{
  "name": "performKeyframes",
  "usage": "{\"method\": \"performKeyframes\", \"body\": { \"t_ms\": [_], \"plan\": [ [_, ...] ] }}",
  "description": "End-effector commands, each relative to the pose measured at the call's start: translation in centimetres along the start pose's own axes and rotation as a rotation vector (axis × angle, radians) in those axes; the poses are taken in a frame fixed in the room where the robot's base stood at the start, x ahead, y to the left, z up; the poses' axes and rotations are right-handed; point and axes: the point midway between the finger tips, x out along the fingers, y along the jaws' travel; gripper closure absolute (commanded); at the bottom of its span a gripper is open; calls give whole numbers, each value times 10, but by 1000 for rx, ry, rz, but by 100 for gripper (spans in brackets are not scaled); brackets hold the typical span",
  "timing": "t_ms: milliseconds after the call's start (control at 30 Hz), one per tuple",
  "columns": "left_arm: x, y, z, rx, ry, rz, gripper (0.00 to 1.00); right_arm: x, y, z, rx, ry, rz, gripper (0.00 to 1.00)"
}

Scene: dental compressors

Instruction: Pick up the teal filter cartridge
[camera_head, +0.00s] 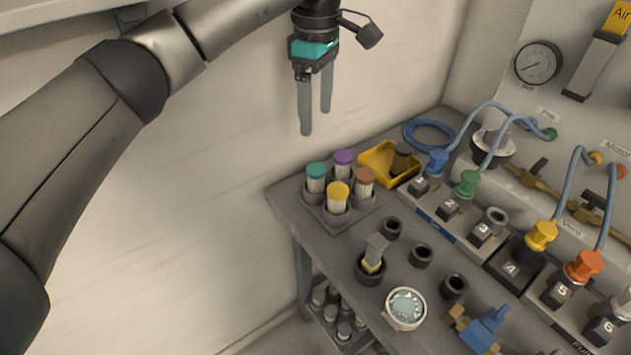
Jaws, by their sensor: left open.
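The teal filter cartridge (316,176) has a teal cap and a pale ribbed body. It stands upright in the back left place of a grey holder (333,222) at the left end of the bench. Purple (343,163), yellow (338,197) and brown (364,181) capped cartridges stand in the same holder. My left gripper (316,116) hangs above the holder, its fingers pointing down. It is open and empty, apart from the cartridges. My right gripper is not in view.
A yellow tray (377,160) with a dark cylinder sits right of the holder. A blue hose coil (430,134) lies behind it. Numbered ports with coloured connectors line the right. Black cups and a round gauge (405,306) stand in front. A wall is at left.

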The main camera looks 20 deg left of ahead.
Motion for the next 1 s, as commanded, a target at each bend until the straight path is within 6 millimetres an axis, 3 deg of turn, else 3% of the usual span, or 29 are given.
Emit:
{"method": "performKeyframes", "body": {
  "t_ms": [400, 700, 800, 1000],
  "plan": [
    [83, 0, 0, -2, -2, -2, 19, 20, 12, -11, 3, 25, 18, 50],
    [102, 0, 1, -2, -3, 0, 19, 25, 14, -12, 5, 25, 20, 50],
    [115, -1, 1, -1, -3, -3, 19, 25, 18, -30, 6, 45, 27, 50],
    [137, -1, 1, -1, -4, -2, 19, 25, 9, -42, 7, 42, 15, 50]
  ]
}}
